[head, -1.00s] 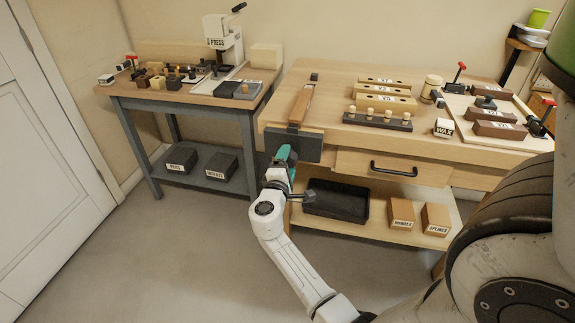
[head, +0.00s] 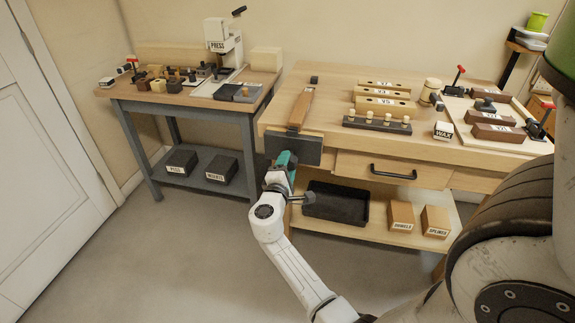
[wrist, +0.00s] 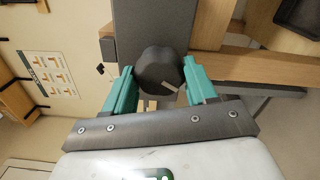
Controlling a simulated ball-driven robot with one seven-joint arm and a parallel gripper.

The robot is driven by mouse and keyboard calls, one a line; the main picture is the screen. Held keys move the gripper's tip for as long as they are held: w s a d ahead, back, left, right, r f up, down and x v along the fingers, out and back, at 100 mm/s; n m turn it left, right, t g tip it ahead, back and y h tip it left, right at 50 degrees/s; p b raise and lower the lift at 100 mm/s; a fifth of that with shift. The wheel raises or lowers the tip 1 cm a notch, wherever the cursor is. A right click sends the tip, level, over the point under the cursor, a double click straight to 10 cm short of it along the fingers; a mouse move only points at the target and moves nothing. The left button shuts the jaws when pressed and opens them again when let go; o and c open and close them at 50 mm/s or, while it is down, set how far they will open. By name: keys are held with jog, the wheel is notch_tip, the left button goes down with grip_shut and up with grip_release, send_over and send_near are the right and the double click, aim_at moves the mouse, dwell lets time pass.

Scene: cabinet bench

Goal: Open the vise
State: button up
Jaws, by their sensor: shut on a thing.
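The vise is at the left front of the wooden bench, with a dark front jaw plate (head: 293,150) upright against the bench edge. In the wrist view the plate (wrist: 155,20) fills the top middle. A dark, lobed knob (wrist: 158,68) sits in front of it. My gripper (wrist: 160,78) has its teal fingers on either side of this knob and is shut on it. In the head view my gripper (head: 283,163) is at the lower left of the plate, and the knob is hidden there.
The bench top (head: 330,85) carries wooden blocks, a rack of pegs and a wax box (head: 443,130). A drawer handle (head: 394,174) is right of the vise. A black tray (head: 336,203) lies on the shelf below. A grey side table (head: 190,103) stands at left, with open floor before it.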

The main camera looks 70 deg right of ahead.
jog(key=shift+n+p, duration=0.8)
jog(key=shift+n, duration=0.8)
jog(key=shift+a+f+n+p, duration=0.1)
jog(key=shift+n+p, duration=1.15)
jog(key=shift+n, duration=0.75)
